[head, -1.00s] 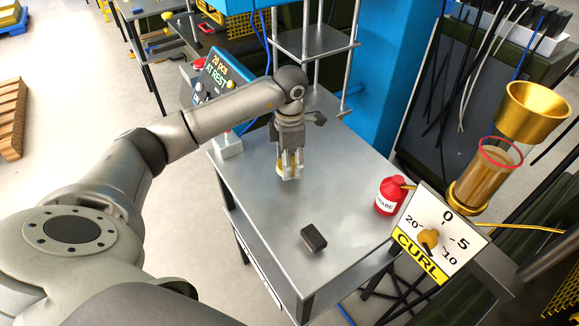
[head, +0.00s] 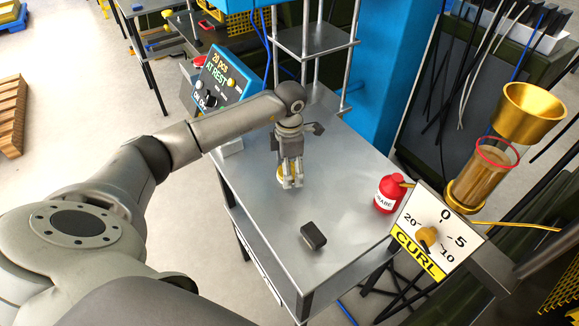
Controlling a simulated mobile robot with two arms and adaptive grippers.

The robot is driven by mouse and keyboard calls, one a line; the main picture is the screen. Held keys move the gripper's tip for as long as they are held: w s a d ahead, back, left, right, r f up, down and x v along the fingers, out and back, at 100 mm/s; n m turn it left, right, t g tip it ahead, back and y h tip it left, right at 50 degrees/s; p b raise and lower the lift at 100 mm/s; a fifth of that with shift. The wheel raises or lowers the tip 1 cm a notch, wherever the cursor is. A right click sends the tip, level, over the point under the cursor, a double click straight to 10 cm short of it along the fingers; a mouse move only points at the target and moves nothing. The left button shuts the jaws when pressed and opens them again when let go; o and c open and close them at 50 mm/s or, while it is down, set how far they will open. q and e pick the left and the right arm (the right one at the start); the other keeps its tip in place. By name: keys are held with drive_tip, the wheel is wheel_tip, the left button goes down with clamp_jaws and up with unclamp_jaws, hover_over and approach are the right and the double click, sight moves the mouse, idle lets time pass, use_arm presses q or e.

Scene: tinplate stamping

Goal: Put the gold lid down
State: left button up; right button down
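My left gripper (head: 289,182) reaches in from the left and points down at the middle of the grey metal table (head: 255,205). A small sliver of gold, the gold lid (head: 281,175), shows at the left side of its fingers. The fingers hide most of the lid. The gripper looks shut on it. The fingertips are low, close to the tabletop; I cannot tell whether the lid touches the table. My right gripper is not in view.
A black block (head: 313,236) lies near the table's front. A red bottle (head: 389,194) stands at the right edge, by the CURL dial panel (head: 432,238). A control box (head: 222,80) reading "AT REST" stands at the back left. The tabletop between gripper and block is clear.

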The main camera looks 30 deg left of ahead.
use_arm(q)
drive_tip(key=shift+r, duration=0.55)
wheel_tip(320, 180, up, 11)
drive_tip(key=b, duration=0.1)
drive_tip(key=shift+r, duration=0.15)
idle(0.5)
